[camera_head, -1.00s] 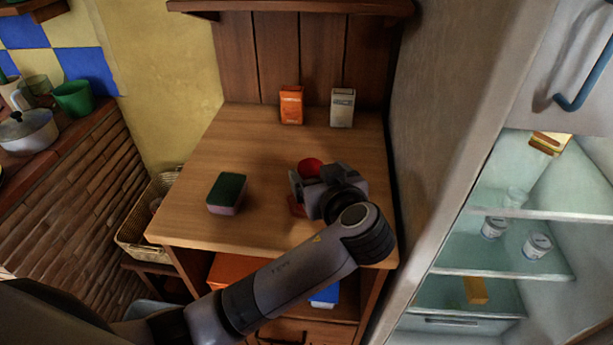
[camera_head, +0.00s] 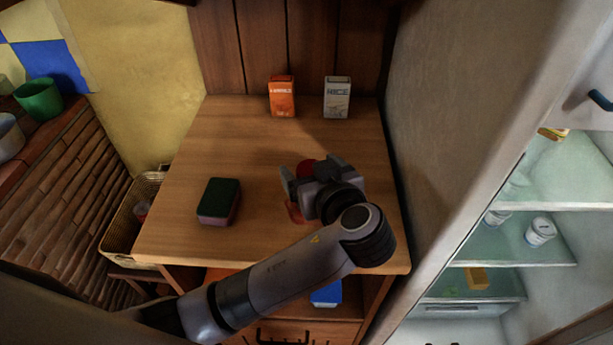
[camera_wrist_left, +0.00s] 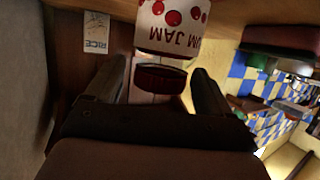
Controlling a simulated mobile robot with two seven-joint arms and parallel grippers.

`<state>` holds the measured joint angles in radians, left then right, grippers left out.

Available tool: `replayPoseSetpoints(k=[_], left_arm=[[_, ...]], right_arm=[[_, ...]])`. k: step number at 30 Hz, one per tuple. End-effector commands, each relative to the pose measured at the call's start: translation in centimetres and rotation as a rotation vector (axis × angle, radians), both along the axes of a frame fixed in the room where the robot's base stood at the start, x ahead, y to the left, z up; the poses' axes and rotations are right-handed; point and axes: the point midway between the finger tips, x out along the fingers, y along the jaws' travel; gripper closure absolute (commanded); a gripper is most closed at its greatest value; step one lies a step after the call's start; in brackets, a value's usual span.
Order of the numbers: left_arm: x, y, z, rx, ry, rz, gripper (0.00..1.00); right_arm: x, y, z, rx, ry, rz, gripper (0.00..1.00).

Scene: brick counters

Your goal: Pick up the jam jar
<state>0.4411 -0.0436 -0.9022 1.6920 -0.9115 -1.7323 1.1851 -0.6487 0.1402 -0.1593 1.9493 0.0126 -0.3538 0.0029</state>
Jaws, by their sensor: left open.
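The jam jar (camera_wrist_left: 172,25) shows in the left wrist view with a white label, red fruit prints and upside-down "UM JAM" lettering. Its dark red lid (camera_wrist_left: 160,78) lies between the two finger ends in that picture. In the head view only a red part of the jar (camera_head: 306,168) shows, beside my left gripper (camera_head: 313,172), which hides much of it. My left gripper is open, its fingers apart on either side of the lid; I cannot tell whether they touch it. My right gripper is not in view.
An orange box (camera_head: 282,97) and a white rice box (camera_head: 337,98) stand at the back of the wooden counter (camera_head: 240,140). A green and pink sponge (camera_head: 218,202) lies left of the gripper. A wall is close on the right, with an open fridge (camera_head: 515,235) beyond it.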

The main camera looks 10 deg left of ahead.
Motion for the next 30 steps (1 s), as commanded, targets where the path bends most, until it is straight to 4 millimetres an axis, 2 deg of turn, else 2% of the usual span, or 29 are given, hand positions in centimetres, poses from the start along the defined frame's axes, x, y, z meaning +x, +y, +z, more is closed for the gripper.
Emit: replayPoseSetpoints(k=[11, 12, 17, 18, 30], left_arm=[[-0.24, -0.16, -0.11, -0.001, -0.001, 0.000, 0.18], [-0.24, -0.16, -0.11, -0.001, -0.001, 0.000, 0.21], [-0.24, -0.16, -0.11, -0.001, -0.001, 0.000, 0.73], [-0.23, -0.15, -0.11, -0.001, -0.001, 0.000, 0.86], [-0.03, -0.05, 0.33, -0.001, -0.003, 0.001, 0.88]], right_arm=[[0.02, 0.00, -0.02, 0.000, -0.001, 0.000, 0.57], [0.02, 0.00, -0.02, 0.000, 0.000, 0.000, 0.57], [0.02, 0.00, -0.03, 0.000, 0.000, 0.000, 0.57], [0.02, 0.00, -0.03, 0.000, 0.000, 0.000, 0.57], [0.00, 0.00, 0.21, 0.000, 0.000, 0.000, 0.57]])
